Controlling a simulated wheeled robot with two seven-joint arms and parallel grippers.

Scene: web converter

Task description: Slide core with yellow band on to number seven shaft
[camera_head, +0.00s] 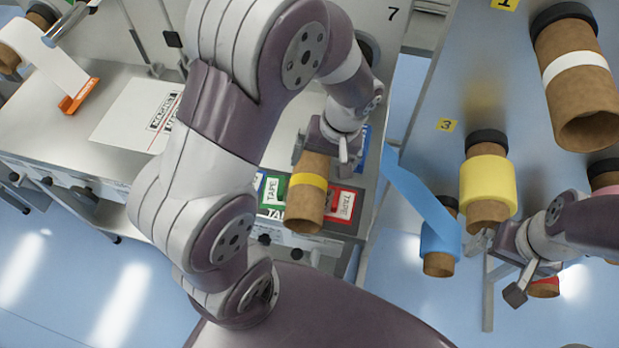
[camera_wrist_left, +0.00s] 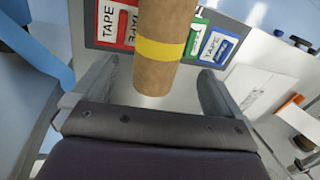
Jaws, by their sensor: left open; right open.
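The brown core with a yellow band (camera_head: 306,199) is in the middle of the head view, over the tape-labelled blocks. In the left wrist view the core (camera_wrist_left: 163,20) has its near end between the two spread fingers, with a gap on each side. My left gripper (camera_head: 325,150) is open at the core's upper end. My right gripper (camera_head: 498,268) is open and empty at the right.
Several cores hang on the right panel: white-banded (camera_head: 577,66), yellow roll (camera_head: 488,188) and blue roll (camera_head: 440,240). A blue web runs from the blue roll. Red and green tape holders (camera_head: 343,205) lie under the core. A white web and orange piece (camera_head: 79,96) are at left.

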